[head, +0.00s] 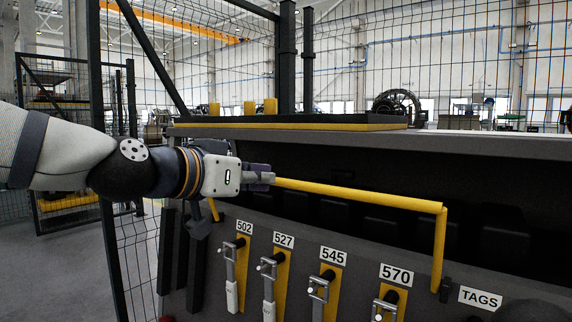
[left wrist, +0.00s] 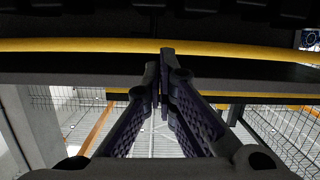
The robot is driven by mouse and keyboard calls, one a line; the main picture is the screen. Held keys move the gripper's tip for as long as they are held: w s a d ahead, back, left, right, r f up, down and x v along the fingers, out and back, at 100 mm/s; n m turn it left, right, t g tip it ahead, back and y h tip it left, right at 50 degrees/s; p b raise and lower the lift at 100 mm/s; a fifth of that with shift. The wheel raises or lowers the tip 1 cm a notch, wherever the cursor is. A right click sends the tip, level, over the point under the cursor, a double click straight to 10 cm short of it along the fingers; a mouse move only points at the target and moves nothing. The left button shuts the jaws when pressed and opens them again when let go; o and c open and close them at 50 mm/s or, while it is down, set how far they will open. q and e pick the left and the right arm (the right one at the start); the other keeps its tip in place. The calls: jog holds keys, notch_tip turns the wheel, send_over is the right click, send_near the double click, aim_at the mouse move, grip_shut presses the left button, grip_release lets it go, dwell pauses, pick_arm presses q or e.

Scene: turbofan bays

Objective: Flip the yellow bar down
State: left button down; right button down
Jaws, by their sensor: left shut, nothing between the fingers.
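The yellow bar (head: 360,195) is a U-shaped rail on the front of the dark cabinet. Its long part runs level across the opening, and its right leg drops beside the TAGS label. A short piece of its left leg shows below my left gripper (head: 266,178). That gripper is shut and empty, with its fingertips at the left part of the bar and hiding some of it. In the left wrist view the bar (left wrist: 80,45) crosses behind the closed fingertips (left wrist: 160,62). I cannot tell whether they touch it. My right gripper is not in view.
Below the bar is a row of latches on yellow plates labelled 502 (head: 244,227), 527, 545 and 570 (head: 395,272). A grey counter (head: 480,144) with a black and yellow tray edge lies above. A mesh fence (head: 135,245) stands at the left.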

aim_at(286, 181)
pick_arm(q)
jog(key=shift+m+t+h, duration=0.3)
jog(key=shift+t, duration=0.1)
jog(key=r, duration=0.5)
jog(key=shift+s, duration=0.3)
jog(key=shift+w, duration=0.1)
